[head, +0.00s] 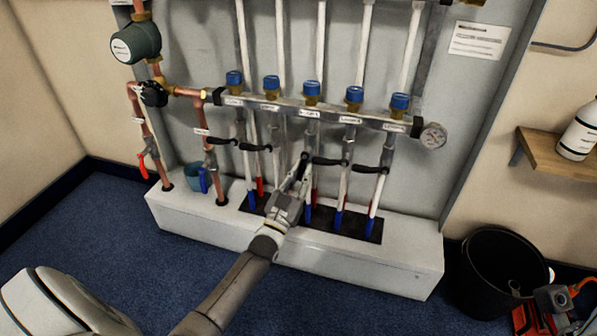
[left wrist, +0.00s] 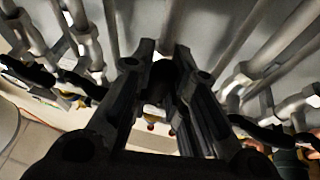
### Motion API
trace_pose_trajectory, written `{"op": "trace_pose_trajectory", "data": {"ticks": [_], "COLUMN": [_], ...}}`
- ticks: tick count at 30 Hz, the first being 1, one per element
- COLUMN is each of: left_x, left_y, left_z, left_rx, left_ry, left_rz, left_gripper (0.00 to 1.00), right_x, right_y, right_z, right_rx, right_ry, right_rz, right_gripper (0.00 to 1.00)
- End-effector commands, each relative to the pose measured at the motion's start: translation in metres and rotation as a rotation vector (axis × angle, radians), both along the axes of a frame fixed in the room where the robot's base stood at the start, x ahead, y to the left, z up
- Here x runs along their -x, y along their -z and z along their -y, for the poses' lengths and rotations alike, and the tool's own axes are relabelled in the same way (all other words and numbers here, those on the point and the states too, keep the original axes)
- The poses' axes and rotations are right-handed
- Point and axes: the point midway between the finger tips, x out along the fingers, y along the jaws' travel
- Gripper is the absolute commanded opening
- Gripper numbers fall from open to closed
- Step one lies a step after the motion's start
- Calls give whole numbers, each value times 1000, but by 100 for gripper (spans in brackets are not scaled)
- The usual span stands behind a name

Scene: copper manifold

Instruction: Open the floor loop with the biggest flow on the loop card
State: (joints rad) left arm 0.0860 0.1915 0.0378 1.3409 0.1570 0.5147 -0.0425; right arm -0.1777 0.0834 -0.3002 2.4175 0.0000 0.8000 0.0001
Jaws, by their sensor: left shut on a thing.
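My left gripper (head: 300,168) reaches up from below to the middle pipe of the manifold (head: 325,114). It is shut on the black lever of the middle loop (head: 304,157), which points down along the pipe, mostly hidden by the fingers. In the left wrist view, the fingers (left wrist: 168,50) hide most of what they hold. The other black levers stick out sideways to the left: first loop (head: 222,141), second loop (head: 256,148), fourth loop (head: 329,161), fifth loop (head: 369,170). A white card (head: 480,40) hangs upper right; its text is unreadable. My right gripper is not in view.
Blue caps (head: 312,88) top the manifold, and a round gauge (head: 433,136) ends it at right. Copper pipes with a red lever (head: 143,165) and a blue lever (head: 203,180) stand left. A white plinth (head: 385,267) lies below. A black bucket (head: 497,270) stands right.

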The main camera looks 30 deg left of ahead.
Motion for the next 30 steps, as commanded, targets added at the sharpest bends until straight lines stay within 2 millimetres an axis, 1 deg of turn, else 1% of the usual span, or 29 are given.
{"op": "trace_pose_trajectory", "data": {"ticks": [3, 9, 23, 24, 28, 30], "left_x": [0, -1, -1, -1, -1, -1], "left_y": [1, 1, 1, 1, 1, 1], "left_z": [4, 6, 6, 6, 6, 6], "left_rx": [47, 85, 98, 98, 96, 95], "left_ry": [1, 1, 3, 3, 2, 2], "left_rz": [9, 18, 22, 22, 22, 22], "left_gripper": [0, 0, 0, 21, 38, 38], "right_x": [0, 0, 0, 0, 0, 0], "right_y": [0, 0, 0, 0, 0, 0], "right_z": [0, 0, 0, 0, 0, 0], "right_rx": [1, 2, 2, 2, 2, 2], "right_ry": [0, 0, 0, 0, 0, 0], "right_rz": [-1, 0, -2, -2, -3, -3], "right_gripper": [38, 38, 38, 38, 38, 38]}}
